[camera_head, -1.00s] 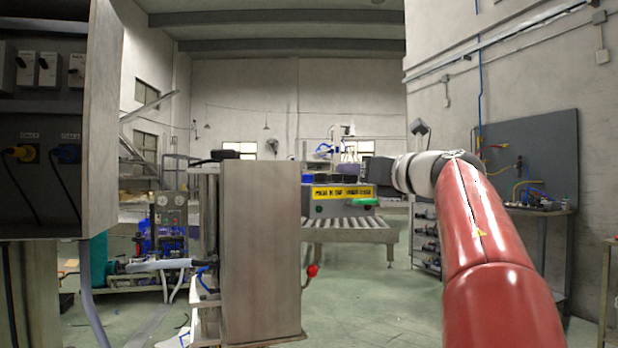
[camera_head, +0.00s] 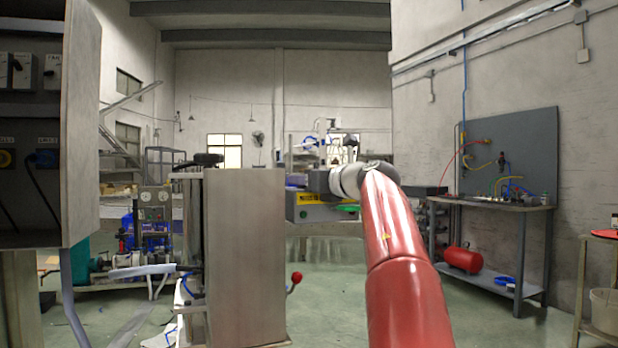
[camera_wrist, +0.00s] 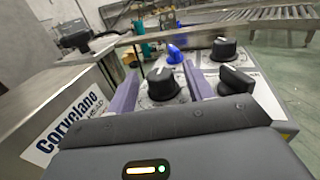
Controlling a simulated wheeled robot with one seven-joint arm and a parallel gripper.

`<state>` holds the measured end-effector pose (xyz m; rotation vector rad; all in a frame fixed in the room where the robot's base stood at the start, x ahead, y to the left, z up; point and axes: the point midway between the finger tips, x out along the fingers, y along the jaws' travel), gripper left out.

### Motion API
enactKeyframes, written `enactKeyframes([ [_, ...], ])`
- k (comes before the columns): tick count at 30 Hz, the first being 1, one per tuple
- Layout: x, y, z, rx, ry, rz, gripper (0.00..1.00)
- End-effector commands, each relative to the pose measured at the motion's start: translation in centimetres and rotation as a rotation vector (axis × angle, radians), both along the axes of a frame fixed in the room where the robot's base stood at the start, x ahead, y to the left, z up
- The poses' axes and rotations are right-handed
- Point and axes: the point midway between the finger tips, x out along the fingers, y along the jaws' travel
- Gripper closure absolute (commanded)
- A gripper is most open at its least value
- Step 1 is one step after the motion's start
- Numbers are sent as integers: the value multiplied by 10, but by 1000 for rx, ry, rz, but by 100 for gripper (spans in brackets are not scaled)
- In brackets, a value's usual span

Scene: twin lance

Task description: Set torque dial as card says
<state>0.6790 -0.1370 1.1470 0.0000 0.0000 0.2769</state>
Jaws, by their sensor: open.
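In the wrist view my gripper (camera_wrist: 160,72) is open, with its two purple-grey fingers apart on either side of a black dial knob (camera_wrist: 161,86). Contact with this knob cannot be made out. The knob has a white pointer line and sits on a light panel (camera_wrist: 203,96). The labels are too small to read, so I cannot tell which is the torque dial. No readable card shows.
A grey metal cabinet (camera_head: 244,255) with a red-knobbed lever (camera_head: 296,278) stands left of my arm. A dark switch cabinet (camera_head: 84,120) is at the left edge. A workbench (camera_head: 490,203) stands at right. Open floor (camera_head: 345,270) lies between the cabinet and my arm.

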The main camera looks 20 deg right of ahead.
Motion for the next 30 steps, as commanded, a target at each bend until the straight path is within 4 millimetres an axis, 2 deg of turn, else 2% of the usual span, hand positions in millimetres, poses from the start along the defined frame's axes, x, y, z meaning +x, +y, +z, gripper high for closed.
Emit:
enactKeyframes([
  [6,0,0,0,0,0,0,48],
  [16,0,0,0,0,-1,0,92],
  [23,-1,1,1,0,-2,-18,93],
  [30,-1,5,1,-1,0,-115,93],
])
